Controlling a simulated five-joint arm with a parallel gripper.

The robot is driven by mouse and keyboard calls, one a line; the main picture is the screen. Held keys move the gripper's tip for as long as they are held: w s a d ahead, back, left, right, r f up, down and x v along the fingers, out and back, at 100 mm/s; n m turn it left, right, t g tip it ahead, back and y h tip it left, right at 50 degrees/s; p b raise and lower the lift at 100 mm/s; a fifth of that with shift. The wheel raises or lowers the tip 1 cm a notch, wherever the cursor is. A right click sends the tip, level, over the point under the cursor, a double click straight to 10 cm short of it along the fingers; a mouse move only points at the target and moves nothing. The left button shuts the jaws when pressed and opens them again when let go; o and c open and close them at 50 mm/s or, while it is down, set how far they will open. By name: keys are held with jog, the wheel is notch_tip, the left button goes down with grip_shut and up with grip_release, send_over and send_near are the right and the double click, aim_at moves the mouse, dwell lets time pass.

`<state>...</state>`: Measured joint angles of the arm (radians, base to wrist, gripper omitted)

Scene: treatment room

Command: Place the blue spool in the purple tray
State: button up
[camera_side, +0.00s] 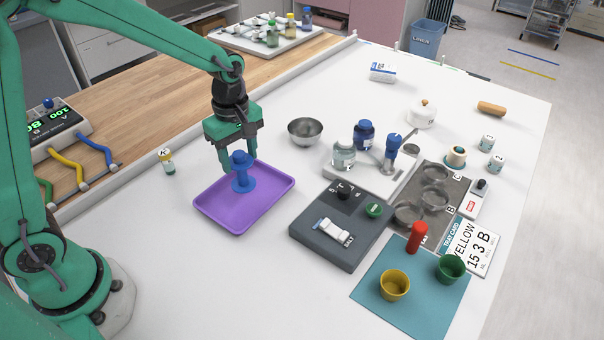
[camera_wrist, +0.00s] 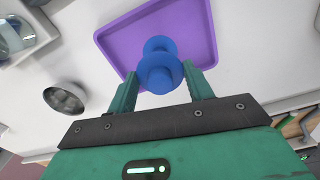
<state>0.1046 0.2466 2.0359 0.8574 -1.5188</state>
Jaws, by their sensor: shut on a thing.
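The blue spool (camera_side: 243,181) is upright between the fingers of my gripper (camera_side: 239,160), over the purple tray (camera_side: 262,211). My gripper is shut on its upper part. I cannot tell whether its base touches the tray floor. In the wrist view the blue spool (camera_wrist: 159,72) shows between the two green fingers of my gripper (camera_wrist: 162,86), with the purple tray (camera_wrist: 190,25) behind it. The tray holds nothing else that I can see.
A metal bowl (camera_side: 305,130) stands to the right of the tray, behind it. A dark grey box (camera_side: 318,252) with small items is close to the tray's right. A small vial (camera_side: 167,162) stands to its left. White table is clear in front of the tray.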

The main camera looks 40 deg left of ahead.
jog(key=shift+w+a+f, duration=0.2)
jog(key=shift+a+f, duration=0.05)
jog(key=shift+a, duration=0.05)
jog(key=shift+f, duration=2)
jog(key=shift+f, duration=0.1)
jog(key=o, duration=1)
jog(key=shift+c, duration=0.2)
notch_tip(320, 180, up, 12)
jog(key=shift+r, duration=0.1)
